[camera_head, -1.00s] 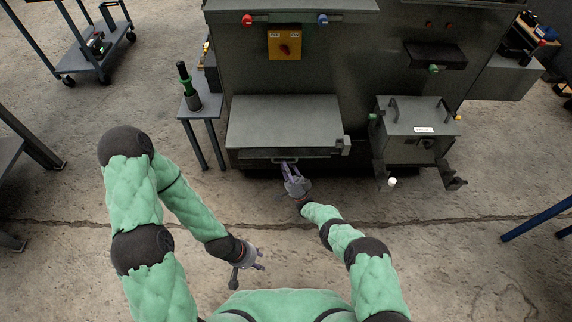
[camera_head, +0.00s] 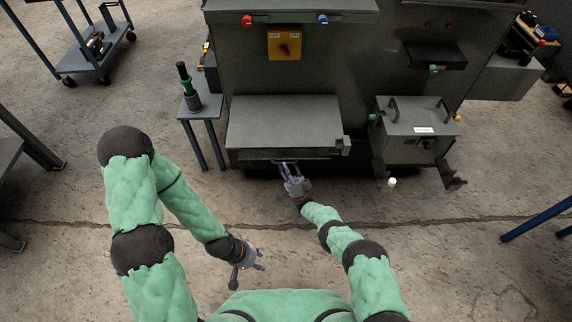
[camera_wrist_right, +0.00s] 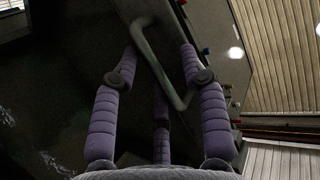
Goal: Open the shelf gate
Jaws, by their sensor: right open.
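The shelf gate is the dark front of the grey box-shaped shelf (camera_head: 284,122) low on the machine in the head view. In the right wrist view its bent bar handle (camera_wrist_right: 160,62) crosses between the fingers of my right gripper (camera_wrist_right: 159,55). The fingers are spread on both sides of the bar and not closed on it; contact is unclear. In the head view my right gripper (camera_head: 289,170) reaches up to the shelf's front edge. My left gripper (camera_head: 260,260) hangs over the floor near my body, its fingers apart and empty.
A grey box with handles (camera_head: 415,118) and an open flap stands right of the shelf. A small white cylinder (camera_head: 391,184) is near its base. A side table (camera_head: 201,106) with a green-handled tool stands left.

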